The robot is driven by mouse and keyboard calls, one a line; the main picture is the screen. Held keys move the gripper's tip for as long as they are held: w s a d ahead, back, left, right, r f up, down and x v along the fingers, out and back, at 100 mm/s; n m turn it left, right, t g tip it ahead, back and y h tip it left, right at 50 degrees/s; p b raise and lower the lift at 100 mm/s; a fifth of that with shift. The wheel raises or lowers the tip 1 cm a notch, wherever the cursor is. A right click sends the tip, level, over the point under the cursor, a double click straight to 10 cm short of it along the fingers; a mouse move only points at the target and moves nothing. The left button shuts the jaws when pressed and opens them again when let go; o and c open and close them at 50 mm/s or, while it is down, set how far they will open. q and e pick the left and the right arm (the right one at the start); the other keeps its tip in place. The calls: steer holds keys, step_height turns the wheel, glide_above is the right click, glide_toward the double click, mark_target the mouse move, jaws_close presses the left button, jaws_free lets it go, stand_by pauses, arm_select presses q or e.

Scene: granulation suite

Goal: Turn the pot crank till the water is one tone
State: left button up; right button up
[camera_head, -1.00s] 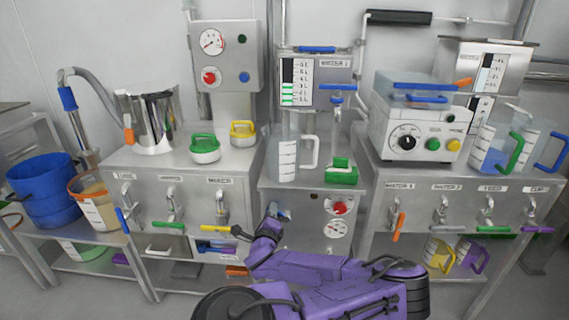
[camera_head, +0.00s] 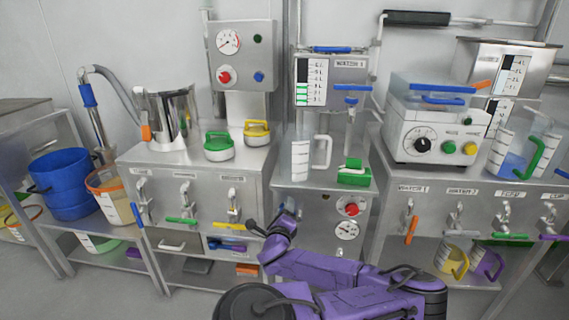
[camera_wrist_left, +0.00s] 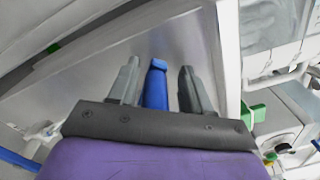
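A steel pot (camera_head: 172,118) stands on the left bench, with an orange handle (camera_head: 146,133) at its front left. Its inside and any water in it are hidden. My left gripper (camera_head: 268,222) is in front of the middle stand, well to the right of the pot and lower. In the left wrist view my left gripper (camera_wrist_left: 158,88) is open. A blue bar (camera_wrist_left: 156,84) shows between its fingers, with gaps on both sides; I cannot tell which part it belongs to. My right gripper is out of view.
Green (camera_head: 218,146) and yellow (camera_head: 257,133) handled lids sit beside the pot. A gauge box (camera_head: 243,56) rises behind. A clear jug (camera_head: 300,158) and green block (camera_head: 354,172) top the middle stand. Blue (camera_head: 62,185) and orange-rimmed (camera_head: 110,194) buckets stand at left.

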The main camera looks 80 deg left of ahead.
arm_select(q)
steer(key=shift+s+f, duration=0.1)
steer(key=shift+s, duration=0.05)
steer(key=v, duration=1)
steer(key=shift+d, duration=0.25)
